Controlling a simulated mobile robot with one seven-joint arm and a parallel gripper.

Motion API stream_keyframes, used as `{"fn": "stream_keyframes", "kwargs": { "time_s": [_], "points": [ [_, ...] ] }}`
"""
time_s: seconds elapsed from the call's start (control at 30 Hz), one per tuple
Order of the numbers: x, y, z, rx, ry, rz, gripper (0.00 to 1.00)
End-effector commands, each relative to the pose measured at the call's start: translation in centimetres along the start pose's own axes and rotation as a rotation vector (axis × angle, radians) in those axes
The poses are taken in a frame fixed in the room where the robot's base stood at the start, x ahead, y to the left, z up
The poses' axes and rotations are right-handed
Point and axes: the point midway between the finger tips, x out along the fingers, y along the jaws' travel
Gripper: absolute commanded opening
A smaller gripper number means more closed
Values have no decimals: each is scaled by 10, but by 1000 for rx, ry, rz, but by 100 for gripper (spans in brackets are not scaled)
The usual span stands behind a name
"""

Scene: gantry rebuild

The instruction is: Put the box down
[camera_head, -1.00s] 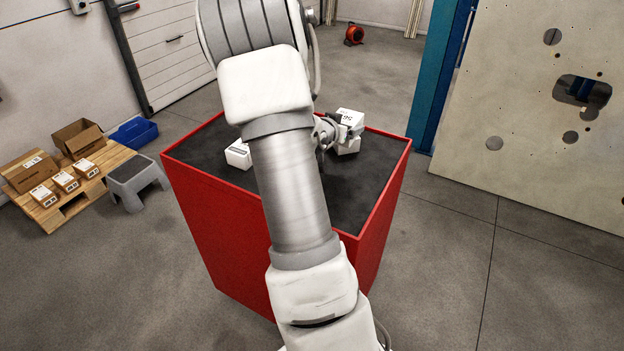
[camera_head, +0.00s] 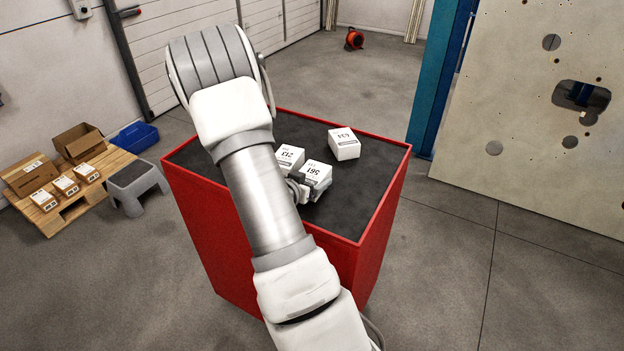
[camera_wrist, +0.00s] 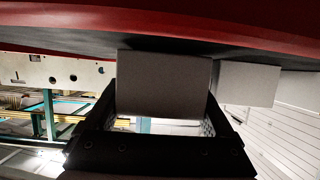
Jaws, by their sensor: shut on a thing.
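My gripper (camera_wrist: 163,125) is shut on a white box marked 561 (camera_head: 317,174), partly hidden by my arm in the head view. In the wrist view this box (camera_wrist: 163,80) sits between the two black fingers, close to the dark mat. I cannot tell whether it touches the mat. The box marked 213 (camera_head: 289,158) stands just left of the held box, with little or no gap. A third white box, marked 634 (camera_head: 344,143), stands apart behind it. The wrist view also shows one neighbouring box (camera_wrist: 250,83) at the right.
The red cart (camera_head: 224,232) has a dark top (camera_head: 372,178) inside a raised red rim. The top is clear to the right of the boxes. A pallet (camera_head: 62,215) with cartons, a grey step stool (camera_head: 135,180) and a blue bin (camera_head: 135,136) stand left. A blue post (camera_head: 432,90) stands right.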

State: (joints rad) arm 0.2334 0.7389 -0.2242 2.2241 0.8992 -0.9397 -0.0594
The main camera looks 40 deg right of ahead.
Motion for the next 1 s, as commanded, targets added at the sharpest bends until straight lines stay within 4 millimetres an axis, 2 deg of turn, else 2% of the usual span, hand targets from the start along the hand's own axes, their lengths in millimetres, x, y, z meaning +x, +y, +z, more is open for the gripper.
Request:
{"fn": "stream_keyframes", "kwargs": {
  "time_s": [0.4,0.43,0.47,0.83,1.0],
  "points": [
    [3,0,5,2,3,-1,14],
    [2,0,4,1,2,0,93],
    [2,0,4,1,1,0,98],
    [2,0,3,0,1,1,100],
    [-26,-2,4,1,2,-6,100]
  ]
}}
